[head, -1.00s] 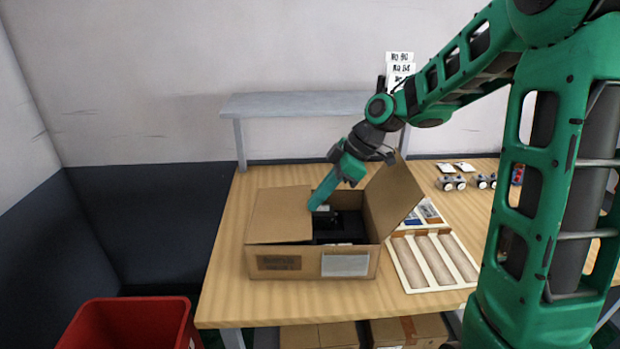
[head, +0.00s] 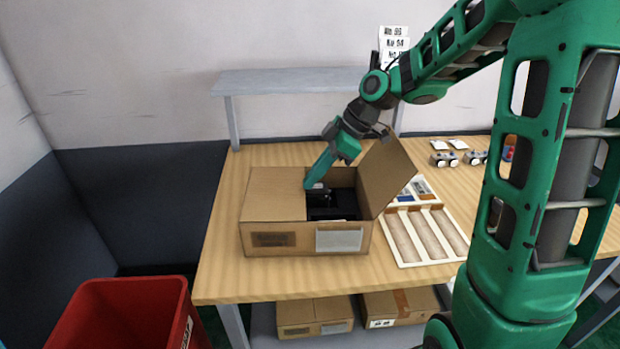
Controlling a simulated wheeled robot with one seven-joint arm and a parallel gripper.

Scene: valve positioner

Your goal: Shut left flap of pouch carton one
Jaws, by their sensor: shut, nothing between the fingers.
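The cardboard carton (head: 267,239) stands on the wooden table with two labels on its front. Its left flap (head: 275,193) lies about level over the left part of the opening. Its right flap (head: 386,177) stands up, tilted outward to the right. Dark contents (head: 333,206) show in the uncovered part of the opening. My gripper (head: 309,186) is shut and empty, its tip at the inner edge of the left flap. I cannot tell whether it touches the flap.
A white tray with long compartments (head: 427,235) lies right of the carton. Small wheeled parts (head: 445,159) and white cards stand at the back right. A grey shelf (head: 290,82) spans behind. A red bin (head: 125,315) stands on the floor at front left. More cartons (head: 314,315) lie below the table.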

